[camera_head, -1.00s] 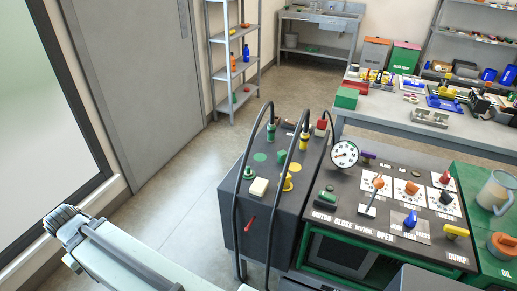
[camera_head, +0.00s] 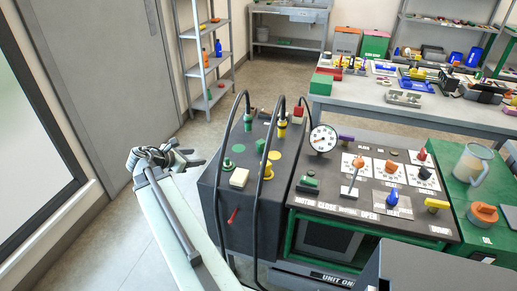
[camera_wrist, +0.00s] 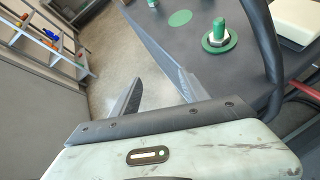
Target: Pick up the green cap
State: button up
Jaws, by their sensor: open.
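The green cap (camera_head: 226,164) appears to be the upright green piece with a round flange near the left edge of the dark cart top. In the wrist view the green cap (camera_wrist: 218,36) stands at upper right, with a pale hex part above its flange. My gripper (camera_head: 190,158) is just left of the cart, apart from the cap. In the wrist view my gripper's (camera_wrist: 155,88) fingers are spread with nothing between them, left of and below the cap.
Black hoses (camera_head: 221,205) arch over the cart top (camera_head: 245,187). A cream block (camera_head: 239,177), a yellow flanged piece (camera_head: 267,171) and a flat green disc (camera_wrist: 180,18) are near the cap. A control panel (camera_head: 330,190) stands to the right. Open floor lies left of the cart.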

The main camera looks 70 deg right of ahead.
aim_at(257, 143)
jog(key=shift+n+g+h, duration=0.4)
jog(key=shift+g, duration=0.4)
jog(key=s+d, duration=0.3)
jog(key=s+d+r, duration=0.1)
jog(key=s+d, duration=0.2)
jog(key=shift+s+d+r, duration=0.1)
jog(key=shift+s+r, duration=0.05)
jog(key=shift+s, duration=0.05)
jog(key=s+d+g, duration=0.1)
jog(key=s+d, duration=0.1)
jog(key=s, duration=0.2)
jog(key=s+d+m, duration=0.1)
jog(key=s+d, duration=0.1)
jog(key=s, duration=0.2)
jog(key=s+d+g+b, duration=0.1)
jog(key=s+d, duration=0.1)
jog(key=s, duration=0.1)
jog(key=shift+s+d+r+g, duration=0.25)
jog(key=shift+s+r+g, duration=0.05)
jog(key=shift+s+r, duration=0.1)
jog(key=b+x, duration=0.1)
jog(key=x, duration=0.1)
jog(key=shift+s+d+f, duration=0.1)
jog(key=shift+d+f, duration=0.1)
jog(key=b+x, duration=0.2)
jog(key=x, duration=0.3)
jog(key=shift+s, duration=0.15)
jog(key=shift+r, duration=0.1)
grip_shut()
jog(key=shift+r, duration=0.1)
